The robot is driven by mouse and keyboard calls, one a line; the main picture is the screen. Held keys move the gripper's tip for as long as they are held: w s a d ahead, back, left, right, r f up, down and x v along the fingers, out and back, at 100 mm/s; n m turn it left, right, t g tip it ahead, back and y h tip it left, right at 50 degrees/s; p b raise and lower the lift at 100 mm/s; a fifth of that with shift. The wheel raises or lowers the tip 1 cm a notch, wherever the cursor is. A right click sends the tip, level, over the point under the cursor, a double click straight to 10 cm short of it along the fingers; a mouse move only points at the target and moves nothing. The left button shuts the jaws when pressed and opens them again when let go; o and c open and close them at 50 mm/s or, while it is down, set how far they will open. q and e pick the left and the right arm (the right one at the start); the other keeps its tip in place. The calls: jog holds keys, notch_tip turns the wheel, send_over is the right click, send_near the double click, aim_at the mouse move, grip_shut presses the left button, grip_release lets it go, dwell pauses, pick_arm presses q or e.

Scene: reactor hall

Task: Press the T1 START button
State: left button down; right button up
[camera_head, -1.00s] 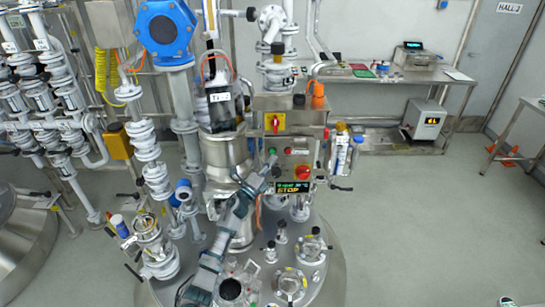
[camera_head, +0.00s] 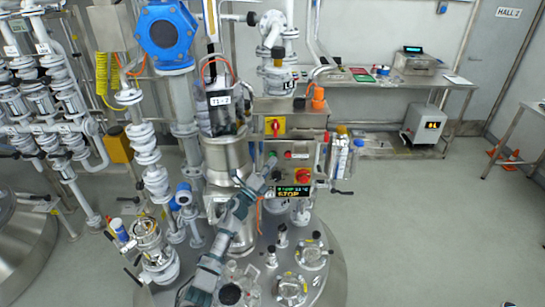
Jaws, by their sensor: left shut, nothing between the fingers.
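The grey control panel (camera_head: 302,158) stands on the reactor lid, facing me. Near its upper left is a small green button (camera_head: 272,154), with a small red light or button (camera_head: 288,155) to its right. A large red knob (camera_head: 303,175) sits lower right, and a display (camera_head: 293,191) below reads STOP in yellow. The button labels are too small to read. My left gripper (camera_head: 268,165) is shut and empty, its tip at the panel's left side just below the green button. I cannot tell whether it touches. My right gripper is not in view.
A yellow plate with a red switch (camera_head: 275,126) is above the panel. Bottles (camera_head: 340,155) stand at its right side. A metal column (camera_head: 228,155) rises close left of my gripper. Glass ports (camera_head: 291,289) and valves crowd the reactor lid (camera_head: 335,270).

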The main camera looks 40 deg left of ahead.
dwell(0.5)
pick_arm(q)
jog(key=shift+w+a, duration=0.1)
jog(key=shift+w+a+r, duration=0.1)
jog(key=shift+w+a, duration=0.05)
jog(key=shift+w, duration=0.05)
jog(key=shift+w+a+b, duration=0.2)
jog(key=shift+w+b, duration=0.05)
jog(key=shift+b, duration=0.25)
dwell(0.5)
dwell(0.4)
jog(key=shift+s+d+p, duration=0.45)
jog(key=shift+s+d, duration=0.05)
jog(key=shift+s, duration=0.15)
